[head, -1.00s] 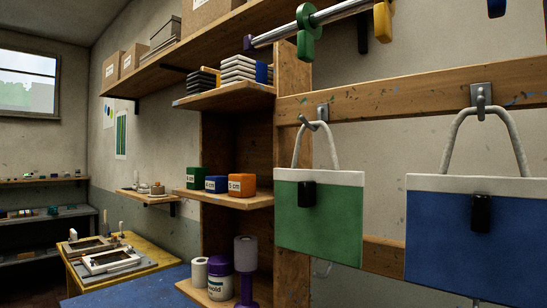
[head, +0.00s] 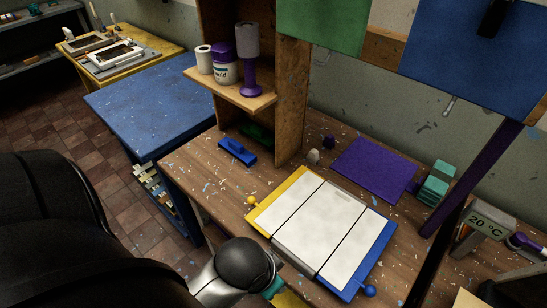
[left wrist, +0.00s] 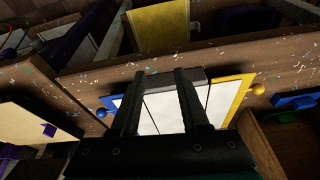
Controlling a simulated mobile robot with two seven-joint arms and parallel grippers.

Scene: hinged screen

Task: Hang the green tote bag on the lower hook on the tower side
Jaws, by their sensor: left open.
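The green tote bag (head: 322,22) shows only its lower part at the top of the head view; its handles and upper hook are out of frame. My right gripper is not in view.
The hinged screen (head: 320,225) lies on the workbench, with yellow and blue ends. A purple sheet (head: 372,168), teal blocks (head: 435,183) and a blue tool (head: 237,151) lie around it. A dark purple post (head: 470,180) slants at the right. The shelf holds a purple-lidded jar (head: 222,65).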

